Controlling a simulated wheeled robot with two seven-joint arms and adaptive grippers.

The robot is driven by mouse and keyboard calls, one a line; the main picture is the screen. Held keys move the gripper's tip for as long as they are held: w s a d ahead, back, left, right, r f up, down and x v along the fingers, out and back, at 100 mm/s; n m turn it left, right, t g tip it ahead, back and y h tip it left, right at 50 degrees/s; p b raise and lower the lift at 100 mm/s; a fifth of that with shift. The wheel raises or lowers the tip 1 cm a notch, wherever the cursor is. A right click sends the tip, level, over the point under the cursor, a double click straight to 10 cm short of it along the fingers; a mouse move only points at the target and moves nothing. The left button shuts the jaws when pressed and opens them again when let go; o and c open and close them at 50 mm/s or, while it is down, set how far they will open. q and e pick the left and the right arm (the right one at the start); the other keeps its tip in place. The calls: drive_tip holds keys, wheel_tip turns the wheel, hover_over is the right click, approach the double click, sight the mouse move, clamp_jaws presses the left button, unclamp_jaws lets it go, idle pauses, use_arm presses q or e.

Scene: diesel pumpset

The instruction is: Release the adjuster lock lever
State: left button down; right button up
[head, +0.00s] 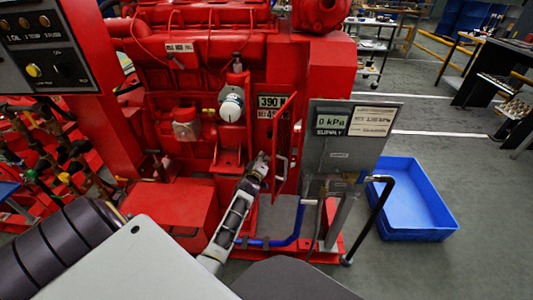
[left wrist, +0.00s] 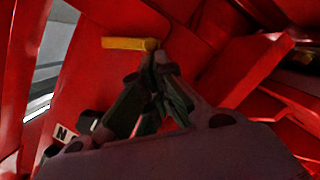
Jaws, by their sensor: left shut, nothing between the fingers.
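A short yellow lever (left wrist: 125,43), which looks like the adjuster lock lever, lies nearly level against a red surface in the left wrist view. I cannot make it out in the head view. My left gripper (head: 262,158) reaches up to the red engine beside an open red door (head: 283,140). In the left wrist view my left gripper (left wrist: 158,58) has its fingertips together, empty, close to the lever's right end. I cannot tell whether they touch it. My right gripper is not in view.
A grey panel (head: 338,160) reading "0 kPa" stands right of the engine (head: 210,85). A blue bin (head: 418,195) sits on the floor at right, with open floor beyond.

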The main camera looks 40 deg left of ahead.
use_arm(q)
drive_tip(key=shift+w+d+f+n+t, duration=0.2)
drive_tip(key=shift+d+f+n+t, duration=0.1)
drive_tip(key=shift+f+n, duration=0.5)
drive_tip(key=shift+w+d+f+n+t, duration=0.15)
drive_tip(key=shift+d+f+n, duration=0.15)
drive_tip(key=shift+f+n, duration=0.5)
drive_tip(key=shift+w+d+f+n+t, duration=0.2)
drive_tip(key=shift+d+f+n+t, duration=0.1)
drive_tip(key=shift+f+n, duration=0.5)
drive_tip(key=shift+r, duration=4.85)
